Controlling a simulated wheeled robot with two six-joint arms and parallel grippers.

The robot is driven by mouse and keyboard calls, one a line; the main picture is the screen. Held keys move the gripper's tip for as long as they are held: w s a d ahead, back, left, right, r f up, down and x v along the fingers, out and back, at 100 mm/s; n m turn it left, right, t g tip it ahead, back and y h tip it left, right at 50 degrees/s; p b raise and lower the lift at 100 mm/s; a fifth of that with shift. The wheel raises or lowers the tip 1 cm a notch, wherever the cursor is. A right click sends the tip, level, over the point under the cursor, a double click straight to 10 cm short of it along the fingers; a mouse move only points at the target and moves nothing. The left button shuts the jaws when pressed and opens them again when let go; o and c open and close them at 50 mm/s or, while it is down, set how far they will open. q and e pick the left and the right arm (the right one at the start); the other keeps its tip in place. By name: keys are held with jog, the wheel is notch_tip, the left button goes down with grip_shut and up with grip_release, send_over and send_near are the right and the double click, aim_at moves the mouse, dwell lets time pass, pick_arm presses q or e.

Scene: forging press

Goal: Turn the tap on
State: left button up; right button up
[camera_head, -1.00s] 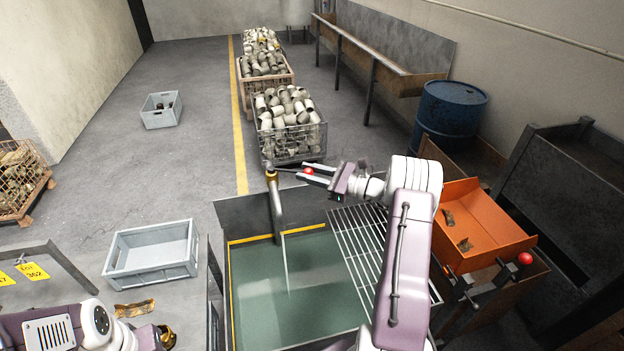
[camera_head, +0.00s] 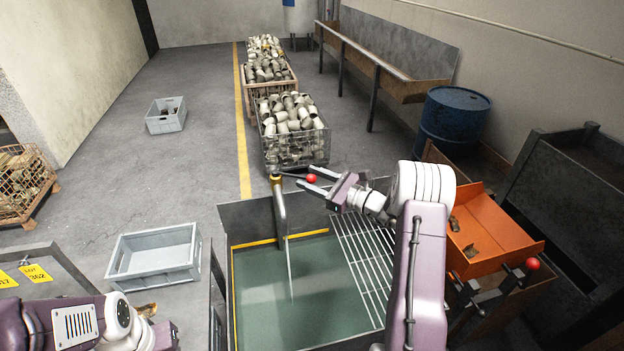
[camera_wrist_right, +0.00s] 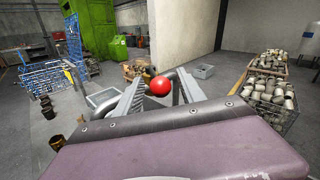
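The tap (camera_head: 280,207) is an upright grey pipe with a brass top at the back edge of the green-floored basin. Its thin lever points right and ends in a red ball (camera_head: 311,179). A thin pale stream (camera_head: 290,265) runs down from the spout into the basin. My right gripper (camera_head: 304,175) reaches in from the right, its fingers open on either side of the ball. In the right wrist view the red ball (camera_wrist_right: 159,87) sits between the parted fingers, with gaps visible. My left arm is at the lower left; its fingers are out of frame.
A wire rack (camera_head: 363,255) covers the right of the basin (camera_head: 300,320). An orange tray (camera_head: 490,238) and another red knob (camera_head: 532,264) are to the right. A crate of pipe fittings (camera_head: 296,150) stands behind the tap.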

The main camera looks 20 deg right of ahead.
jog(key=shift+s+d+f, duration=0.1)
jog(key=shift+s+d, duration=0.05)
jog(key=shift+s, duration=0.05)
jog(key=b+v, duration=0.3)
jog(key=v, duration=0.5)
jog(key=shift+s+d+b, duration=0.15)
jog(key=shift+s+b, duration=0.15)
jog(key=shift+b, duration=0.05)
